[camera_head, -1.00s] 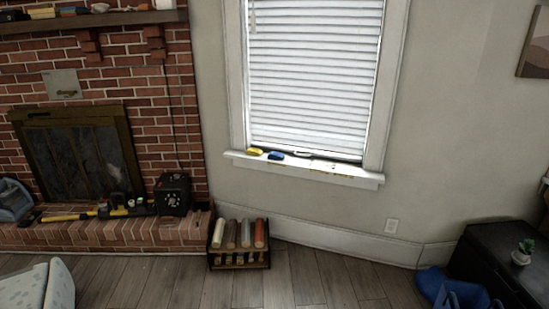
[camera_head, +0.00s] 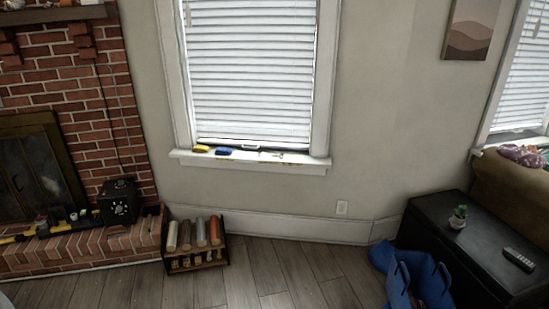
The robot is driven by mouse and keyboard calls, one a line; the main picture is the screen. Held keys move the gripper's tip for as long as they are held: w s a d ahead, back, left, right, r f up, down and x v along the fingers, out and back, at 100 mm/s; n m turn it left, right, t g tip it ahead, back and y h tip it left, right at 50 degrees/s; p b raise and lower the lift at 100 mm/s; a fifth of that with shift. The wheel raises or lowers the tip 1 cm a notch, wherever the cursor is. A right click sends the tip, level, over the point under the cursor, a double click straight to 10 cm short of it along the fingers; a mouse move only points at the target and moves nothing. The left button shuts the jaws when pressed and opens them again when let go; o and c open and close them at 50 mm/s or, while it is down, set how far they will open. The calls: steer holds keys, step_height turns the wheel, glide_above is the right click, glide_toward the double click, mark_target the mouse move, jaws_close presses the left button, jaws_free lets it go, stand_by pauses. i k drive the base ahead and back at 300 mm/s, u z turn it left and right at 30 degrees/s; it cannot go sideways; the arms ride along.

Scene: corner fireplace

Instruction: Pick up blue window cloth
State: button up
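A small blue item (camera_head: 223,151) lies on the white sill of the middle window, beside a small yellow item (camera_head: 201,149). It is too small to tell whether it is a folded cloth. A crumpled pinkish and bluish cloth-like thing (camera_head: 522,155) lies at the far right, by the second window and on or beside the brown furniture. My gripper is not in view.
A rack of logs (camera_head: 196,243) stands on the floor under the sill, beside the brick hearth (camera_head: 80,250). A blue bag (camera_head: 415,278) stands against a black chest (camera_head: 470,240) with a plant and a remote. The wood floor between rack and bag is clear.

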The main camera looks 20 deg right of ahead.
mark_target(221, 150)
steer(key=z, duration=0.5)
steer(key=i, duration=2.95)
steer(key=u, duration=0.05)
